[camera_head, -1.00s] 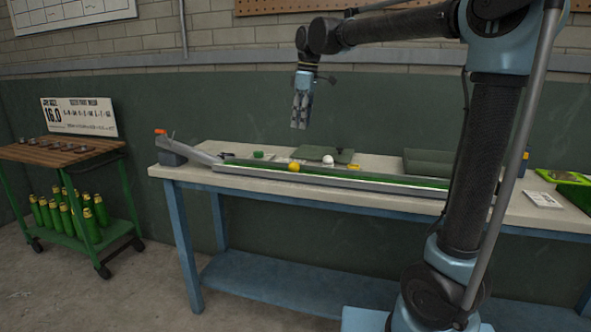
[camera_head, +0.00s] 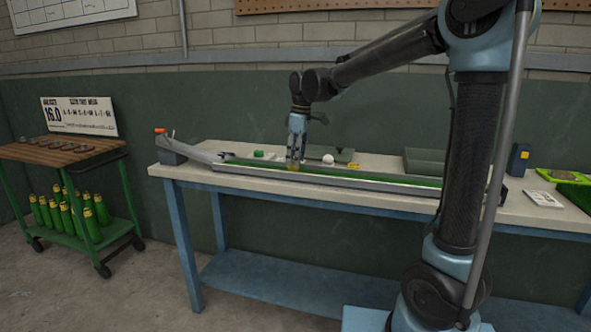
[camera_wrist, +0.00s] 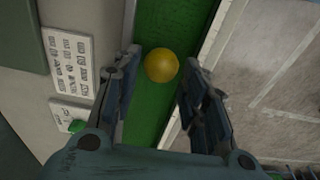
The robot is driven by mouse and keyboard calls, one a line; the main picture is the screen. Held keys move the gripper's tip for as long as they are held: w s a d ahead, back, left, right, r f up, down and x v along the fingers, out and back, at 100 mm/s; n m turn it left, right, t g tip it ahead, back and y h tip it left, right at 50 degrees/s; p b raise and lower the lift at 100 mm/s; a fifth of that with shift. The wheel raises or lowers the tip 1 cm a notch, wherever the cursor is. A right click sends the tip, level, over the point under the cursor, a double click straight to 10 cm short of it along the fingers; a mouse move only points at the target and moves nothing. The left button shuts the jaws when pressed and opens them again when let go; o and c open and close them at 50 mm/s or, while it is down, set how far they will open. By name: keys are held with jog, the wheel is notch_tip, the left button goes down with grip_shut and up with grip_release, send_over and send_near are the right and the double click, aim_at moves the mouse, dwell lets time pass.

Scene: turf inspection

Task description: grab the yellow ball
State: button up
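The yellow ball (camera_wrist: 161,65) sits on the green turf strip (camera_wrist: 158,112) of a long channel, and in the wrist view it lies between and just beyond the tips of my two fingers. My gripper (camera_wrist: 157,80) is open, with a clear gap between its fingers. In the head view my gripper (camera_head: 295,160) points down over the channel, and its fingers partly hide the yellow ball (camera_head: 293,168). Whether the fingers touch the ball cannot be told.
A white ball (camera_head: 328,159) and a small green item (camera_head: 259,153) lie behind the channel on the bench (camera_head: 205,178). A printed card (camera_wrist: 70,62) lies beside the channel. A grey-green tray (camera_head: 428,158) stands further right. A trolley (camera_head: 62,152) with several green bottles stands left.

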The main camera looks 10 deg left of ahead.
jog(key=shift+a+f, duration=0.2)
jog(key=shift+f, duration=1.05)
jog(key=shift+c, duration=0.6)
jog(key=c, duration=0.6)
